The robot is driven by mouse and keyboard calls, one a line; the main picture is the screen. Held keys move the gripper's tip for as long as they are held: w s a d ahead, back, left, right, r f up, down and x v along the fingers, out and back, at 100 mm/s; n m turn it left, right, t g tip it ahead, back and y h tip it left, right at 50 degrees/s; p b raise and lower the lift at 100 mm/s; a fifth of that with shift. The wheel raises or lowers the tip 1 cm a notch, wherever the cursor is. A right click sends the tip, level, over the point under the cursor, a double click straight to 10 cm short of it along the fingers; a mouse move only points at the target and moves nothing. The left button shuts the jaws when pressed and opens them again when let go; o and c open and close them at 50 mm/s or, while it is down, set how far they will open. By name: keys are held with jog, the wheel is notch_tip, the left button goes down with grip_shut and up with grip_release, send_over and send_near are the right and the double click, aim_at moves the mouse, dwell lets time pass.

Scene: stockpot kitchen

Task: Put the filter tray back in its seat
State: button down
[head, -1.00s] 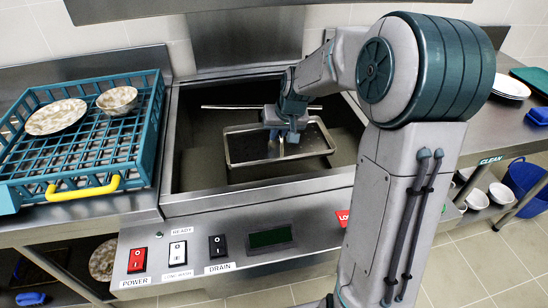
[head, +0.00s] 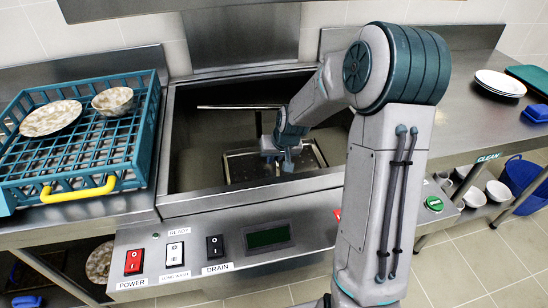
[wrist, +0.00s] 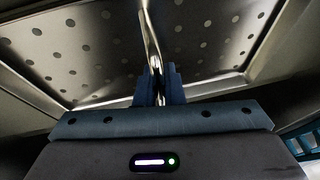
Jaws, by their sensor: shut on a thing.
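The filter tray (head: 236,168) is a shallow metal rectangle inside the open steel tank (head: 182,150). It sits low in the tank, and its front part is partly hidden by the tank's front edge. My gripper (head: 283,160) is over the middle of the tray, shut on its upright handle. In the wrist view, the blue fingers (wrist: 158,88) clasp the thin metal handle (wrist: 152,40), and the tray's perforated floor (wrist: 75,50) spreads out beyond them. I cannot tell whether the tray touches its seat, which is hidden.
A teal dish rack (head: 75,165) with a plate and bowl stands left of the tank. A thin rod (head: 240,107) crosses the tank behind my gripper. The control panel (head: 200,262) is in front. White plates (head: 500,82) lie on the right counter.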

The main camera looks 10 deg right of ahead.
jog(key=shift+f, duration=0.15)
jog(key=c, duration=1.5)
grip_release()
jog(key=shift+c, duration=0.2)
jog(key=v, duration=1.2)
jog(key=s+a+r+g+h, duration=0.1)
jog(key=s+r, duration=0.1)
jog(key=s, duration=0.9)
jog(key=s+a+r, duration=0.1)
jog(key=s+r, duration=0.1)
jog(key=s, duration=1)
jog(key=shift+g+h+p, duration=0.35)
jog(key=shift+g+h, duration=0.05)
